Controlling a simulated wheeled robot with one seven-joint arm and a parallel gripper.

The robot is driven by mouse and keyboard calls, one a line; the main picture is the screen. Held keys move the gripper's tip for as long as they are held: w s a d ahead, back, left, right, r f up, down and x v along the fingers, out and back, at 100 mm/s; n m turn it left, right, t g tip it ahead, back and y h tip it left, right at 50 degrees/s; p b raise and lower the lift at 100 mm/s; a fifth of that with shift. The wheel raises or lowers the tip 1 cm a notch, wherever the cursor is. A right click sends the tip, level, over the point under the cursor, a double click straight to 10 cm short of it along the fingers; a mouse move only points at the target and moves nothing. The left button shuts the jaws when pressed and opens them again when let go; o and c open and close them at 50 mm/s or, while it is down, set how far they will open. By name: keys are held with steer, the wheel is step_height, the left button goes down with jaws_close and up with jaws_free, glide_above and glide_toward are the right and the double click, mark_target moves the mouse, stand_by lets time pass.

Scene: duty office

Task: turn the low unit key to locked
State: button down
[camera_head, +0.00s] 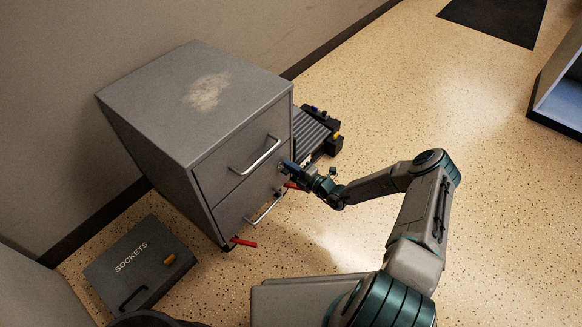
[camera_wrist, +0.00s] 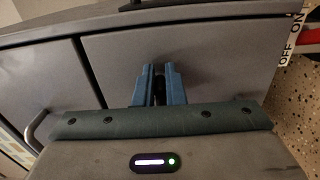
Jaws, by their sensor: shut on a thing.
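The low unit is a grey two-drawer cabinet (camera_head: 150,120) standing against the wall. My gripper (camera_head: 285,166) is at the right edge of its front, between the upper and lower drawer handles in height. In the wrist view my gripper's blue fingers (camera_wrist: 158,84) are close together against the grey front. They are shut on a small dark piece (camera_wrist: 159,88) between them, which appears to be the key. The fingers cover most of it, so its turn angle cannot be told. The key is hidden in the head view.
The upper drawer handle (camera_head: 256,156) and lower handle (camera_head: 265,208) stick out near my gripper. A red piece (camera_head: 243,242) is low at the cabinet's front. A dark ribbed unit (camera_head: 312,130) stands behind. A SOCKETS case (camera_head: 140,268) lies left. Open floor (camera_head: 400,90) is at right.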

steer(key=shift+s, duration=0.1)
steer(key=c, duration=1.5)
jaws_free()
steer(key=shift+a, duration=0.1)
steer(key=shift+d, duration=0.25)
steer(key=p+v, duration=0.4)
steer(key=v, duration=0.9)
steer(key=shift+s, duration=0.25)
steer(key=shift+d, duration=0.1)
